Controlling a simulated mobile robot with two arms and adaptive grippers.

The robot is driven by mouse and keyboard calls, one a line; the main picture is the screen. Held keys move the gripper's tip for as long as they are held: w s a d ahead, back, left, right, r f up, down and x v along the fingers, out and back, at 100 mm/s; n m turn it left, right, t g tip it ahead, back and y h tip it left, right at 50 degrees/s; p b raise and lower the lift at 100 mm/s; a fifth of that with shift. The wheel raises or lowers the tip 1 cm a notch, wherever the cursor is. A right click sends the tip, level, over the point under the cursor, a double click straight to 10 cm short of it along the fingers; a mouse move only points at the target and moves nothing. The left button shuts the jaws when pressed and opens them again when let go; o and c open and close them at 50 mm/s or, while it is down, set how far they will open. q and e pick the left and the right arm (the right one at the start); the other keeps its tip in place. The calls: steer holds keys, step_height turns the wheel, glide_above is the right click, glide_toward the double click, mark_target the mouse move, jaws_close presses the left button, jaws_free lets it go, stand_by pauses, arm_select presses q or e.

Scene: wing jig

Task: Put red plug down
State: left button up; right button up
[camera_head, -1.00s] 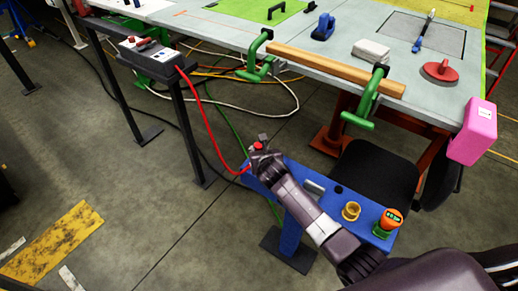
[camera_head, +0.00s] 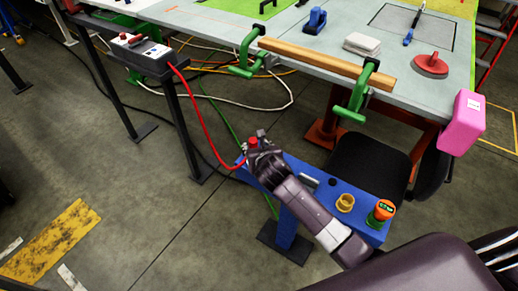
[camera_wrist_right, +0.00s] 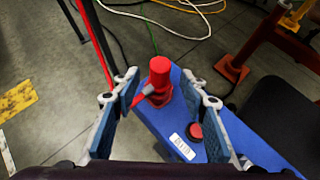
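The red plug (camera_head: 253,141) stands near the far end of the narrow blue bench (camera_head: 288,217), with a red cable (camera_head: 208,125) running to it. My right gripper (camera_head: 258,151) is at the plug. In the right wrist view the plug (camera_wrist_right: 159,79) appears upright on the blue top, between and beyond the two spread fingers (camera_wrist_right: 168,102). A gap shows on each side, so the gripper is open. The contact under the plug's base is not clear. My left gripper is not in view.
A grey box (camera_head: 147,56) on a stand feeds the red cable. On the bench are a yellow cup (camera_head: 345,203), an orange-and-green item (camera_head: 381,213) and, near the plug, a round red button (camera_wrist_right: 196,131). A black chair (camera_head: 366,165) stands beside the bench. Cables lie on the floor.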

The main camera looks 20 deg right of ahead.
steer(key=v, duration=0.6)
steer(key=s+a+f+m+y, duration=0.25)
steer(key=a+m, duration=0.25)
steer(key=m, duration=0.8)
steer(key=s+d+f+m+g, duration=0.2)
steer(key=s+f+m, duration=0.25)
steer(key=f, duration=0.75)
steer(key=s+d+f+m+g, duration=0.15)
steer(key=s+f+m, duration=0.35)
steer(key=f, duration=0.6)
steer(key=s+d+f+m+g, duration=0.2)
steer(key=s+f, duration=0.5)
steer(key=s, duration=0.5)
steer(key=s+d+f+m+g, duration=0.2)
steer(key=s+f+m, duration=0.2)
steer(key=s, duration=0.9)
steer(key=s+d+f+m+g+h, duration=0.1)
steer(key=s+d+f+m+g, duration=0.1)
steer(key=s+f, duration=0.8)
steer(key=s+m, duration=0.1)
steer(key=s, duration=0.2)
steer(key=shift+s+d+f+m+g, duration=0.15)
steer(key=shift+f+m+g, duration=0.2)
